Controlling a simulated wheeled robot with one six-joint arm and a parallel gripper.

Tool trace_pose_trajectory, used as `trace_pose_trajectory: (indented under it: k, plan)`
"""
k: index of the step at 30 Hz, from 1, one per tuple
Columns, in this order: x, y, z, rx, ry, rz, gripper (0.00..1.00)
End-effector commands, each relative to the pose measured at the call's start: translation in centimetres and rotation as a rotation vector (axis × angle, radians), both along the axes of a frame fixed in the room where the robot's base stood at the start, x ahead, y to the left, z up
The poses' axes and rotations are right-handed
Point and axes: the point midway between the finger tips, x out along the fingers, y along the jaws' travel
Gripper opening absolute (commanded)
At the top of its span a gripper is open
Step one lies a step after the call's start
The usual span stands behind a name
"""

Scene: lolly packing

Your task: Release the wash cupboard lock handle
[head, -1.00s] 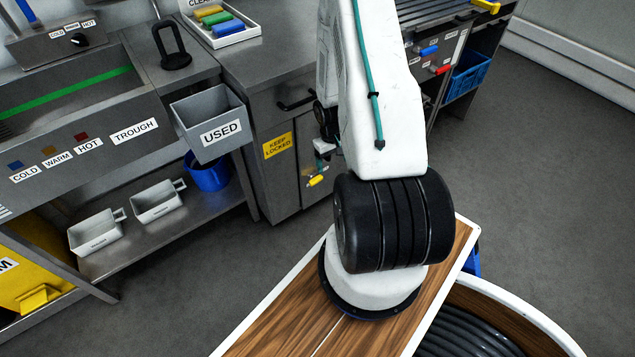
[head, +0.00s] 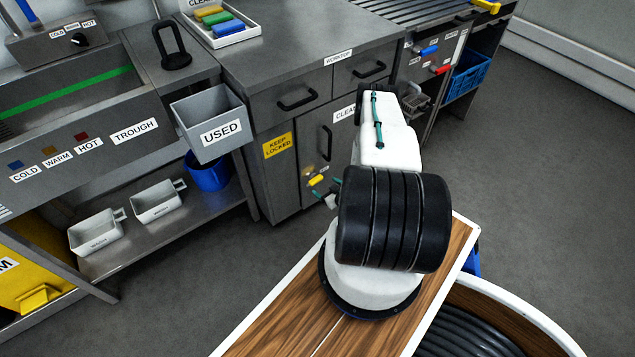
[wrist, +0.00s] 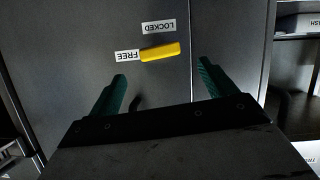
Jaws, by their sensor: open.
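The lock handle (head: 316,180) is a small yellow bar low on the grey cupboard door (head: 320,140). In the wrist view the yellow handle (wrist: 160,51) lies almost level, its left end close to the FREE label (wrist: 128,56); the LOCKED label (wrist: 158,27) is just beyond it. Both labels appear upside down. My gripper (wrist: 163,72) is open, its two green fingers spread to either side of the handle and short of it in the picture. Nothing is between the fingers. In the head view my gripper (head: 327,190) is beside the handle, partly hidden by my arm.
A yellow KEEP LOCKED sign (head: 278,145) is on the cupboard front. The grey USED bin (head: 212,125) juts out to the left, with a blue bucket (head: 208,173) below it. Drawers with black handles are above the door. The floor in front is clear.

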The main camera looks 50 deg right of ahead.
Motion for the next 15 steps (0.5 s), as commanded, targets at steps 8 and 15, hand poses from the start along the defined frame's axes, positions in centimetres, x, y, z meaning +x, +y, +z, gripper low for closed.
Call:
trace_pose_trajectory:
  k: [8,15]
  plan:
    - [3.8,-1.0,-1.5,-0.004,-0.002,0.003,0.84]
    - [6.2,-1.7,-2.6,-0.001,-0.001,0.000,0.84]
